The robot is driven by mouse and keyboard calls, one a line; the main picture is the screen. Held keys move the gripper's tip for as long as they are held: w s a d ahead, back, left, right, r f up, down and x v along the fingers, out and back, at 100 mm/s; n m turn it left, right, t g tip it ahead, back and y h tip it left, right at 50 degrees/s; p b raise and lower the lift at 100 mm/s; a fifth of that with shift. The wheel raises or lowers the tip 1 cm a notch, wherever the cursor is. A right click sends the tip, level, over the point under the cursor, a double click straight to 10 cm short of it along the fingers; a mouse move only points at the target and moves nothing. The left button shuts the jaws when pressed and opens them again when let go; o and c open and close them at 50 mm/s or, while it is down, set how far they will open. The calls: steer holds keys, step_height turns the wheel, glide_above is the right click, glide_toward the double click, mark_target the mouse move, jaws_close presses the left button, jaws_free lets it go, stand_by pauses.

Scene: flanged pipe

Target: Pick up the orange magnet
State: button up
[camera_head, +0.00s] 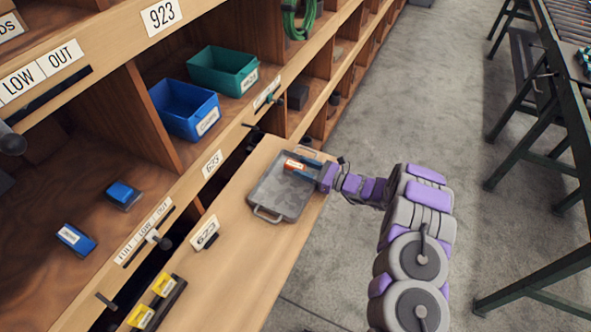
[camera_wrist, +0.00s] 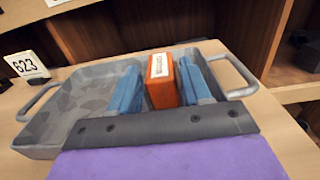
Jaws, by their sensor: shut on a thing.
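The orange magnet (camera_wrist: 161,82) is a small orange block with a white label on top. It also shows in the head view (camera_head: 294,165) as a small orange spot over the grey tray. My gripper (camera_wrist: 160,88) has blue fingers on either side of the magnet and is shut on it. The gripper (camera_head: 300,168) reaches in from the right in the head view. The grey tray (camera_wrist: 66,95) has a handle at each end and lies beneath the fingers.
The tray (camera_head: 262,200) stands on a wooden shelf board (camera_head: 235,235). A 623 label stand (camera_wrist: 27,67) is beside it. Blue (camera_head: 184,110) and green (camera_head: 222,70) bins sit in the cubbies behind. Floor is clear between the shelving and the conveyor (camera_head: 562,60) at right.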

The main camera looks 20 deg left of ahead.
steer(key=c, duration=0.6)
jaws_close()
